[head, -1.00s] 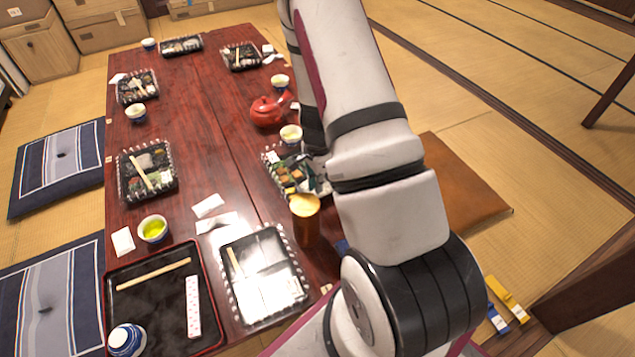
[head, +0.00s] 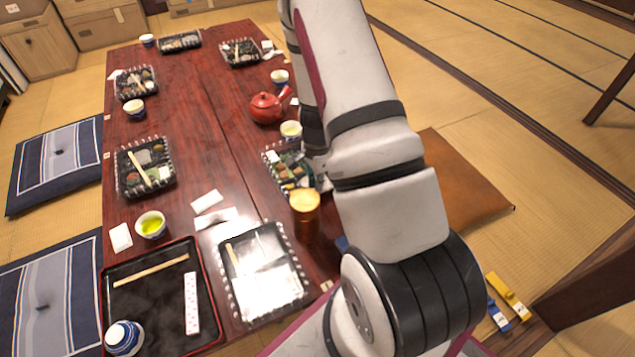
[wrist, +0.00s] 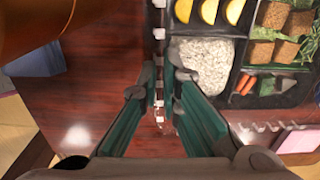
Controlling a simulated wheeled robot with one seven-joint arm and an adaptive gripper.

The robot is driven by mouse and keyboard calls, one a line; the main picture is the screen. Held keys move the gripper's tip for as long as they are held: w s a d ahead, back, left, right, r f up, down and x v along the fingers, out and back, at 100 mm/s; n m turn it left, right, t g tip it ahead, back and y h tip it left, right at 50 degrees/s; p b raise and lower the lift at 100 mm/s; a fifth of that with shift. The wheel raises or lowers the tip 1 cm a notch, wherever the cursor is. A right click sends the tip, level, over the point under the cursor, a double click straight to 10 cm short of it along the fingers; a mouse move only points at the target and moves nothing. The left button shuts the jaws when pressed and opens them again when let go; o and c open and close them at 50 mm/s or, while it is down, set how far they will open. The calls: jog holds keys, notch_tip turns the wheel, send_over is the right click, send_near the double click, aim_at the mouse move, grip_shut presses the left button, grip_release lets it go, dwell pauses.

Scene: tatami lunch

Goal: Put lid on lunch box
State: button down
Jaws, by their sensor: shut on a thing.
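An open black lunch box (head: 273,183) stands at the right edge of the red table, partly hidden by my arm. In the wrist view its compartments show rice (wrist: 207,66), yellow slices, brown cubes, carrots and greens. My gripper (wrist: 167,95) is over the table at the box's near side, its green fingers shut on the edge of a clear lid. The lid's ridged clear rim (wrist: 159,35) runs up between the fingers, along the box's side. The lid is see-through, so I cannot tell whether it touches the box all round.
A brown cup (head: 305,222) stands close to the lunch box. A red teapot (head: 266,108) and a tea cup (head: 291,131) are behind it. Another box (head: 262,272) with a glossy top lies nearer, beside a black tray (head: 155,318). The table's middle is mostly clear.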

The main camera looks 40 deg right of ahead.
jog(key=shift+f+b, duration=0.95)
jog(key=shift+f, duration=0.2)
dwell(1.9)
jog(key=c, duration=1.2)
grip_release()
jog(key=shift+o, duration=0.2)
jog(key=shift+r, duration=0.2)
jog(key=shift+r+p, duration=3.25)
jog(key=shift+r, duration=0.6)
